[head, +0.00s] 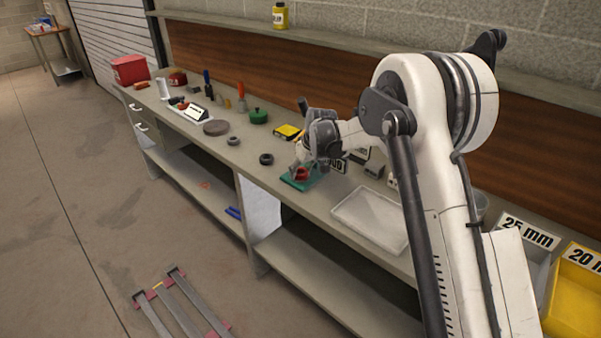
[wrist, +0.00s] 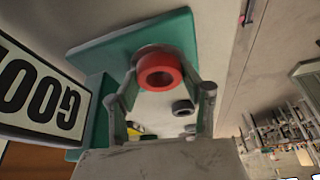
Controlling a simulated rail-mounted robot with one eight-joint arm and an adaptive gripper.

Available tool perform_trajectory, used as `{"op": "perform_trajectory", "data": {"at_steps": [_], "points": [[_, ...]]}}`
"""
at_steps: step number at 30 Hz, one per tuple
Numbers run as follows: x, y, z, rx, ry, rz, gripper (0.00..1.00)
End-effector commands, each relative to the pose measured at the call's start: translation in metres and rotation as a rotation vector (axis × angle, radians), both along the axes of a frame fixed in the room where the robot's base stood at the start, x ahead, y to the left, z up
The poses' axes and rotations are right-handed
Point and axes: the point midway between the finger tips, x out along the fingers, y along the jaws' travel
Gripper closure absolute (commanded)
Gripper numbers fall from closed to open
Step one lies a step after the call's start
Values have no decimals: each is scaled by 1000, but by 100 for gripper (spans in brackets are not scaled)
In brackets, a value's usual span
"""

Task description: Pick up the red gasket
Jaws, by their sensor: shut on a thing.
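The red gasket (head: 301,175) is a thick ring at the teal stand (head: 287,183) on the workbench. In the wrist view the red gasket (wrist: 160,85) sits between the two fingertips of my gripper (wrist: 161,78), which is shut on it. In the head view my gripper (head: 299,168) reaches down over the stand and partly covers the gasket. The teal stand (wrist: 100,52) is right behind the gasket in the wrist view. I cannot tell whether the gasket still touches it.
A "GOOD" sign (wrist: 38,95) stands close beside the stand. Dark rings (head: 266,159) lie on the bench to the left, with a yellow-and-black item (head: 288,132) behind. A pale empty tray (head: 371,217) lies to the right. Bins (head: 575,296) stand at far right.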

Motion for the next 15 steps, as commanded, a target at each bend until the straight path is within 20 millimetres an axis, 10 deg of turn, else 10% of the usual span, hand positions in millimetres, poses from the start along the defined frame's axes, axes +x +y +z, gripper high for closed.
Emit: {"op": "perform_trajectory", "data": {"at_steps": [15], "points": [[-25,26,60,0,0,4,87]]}}
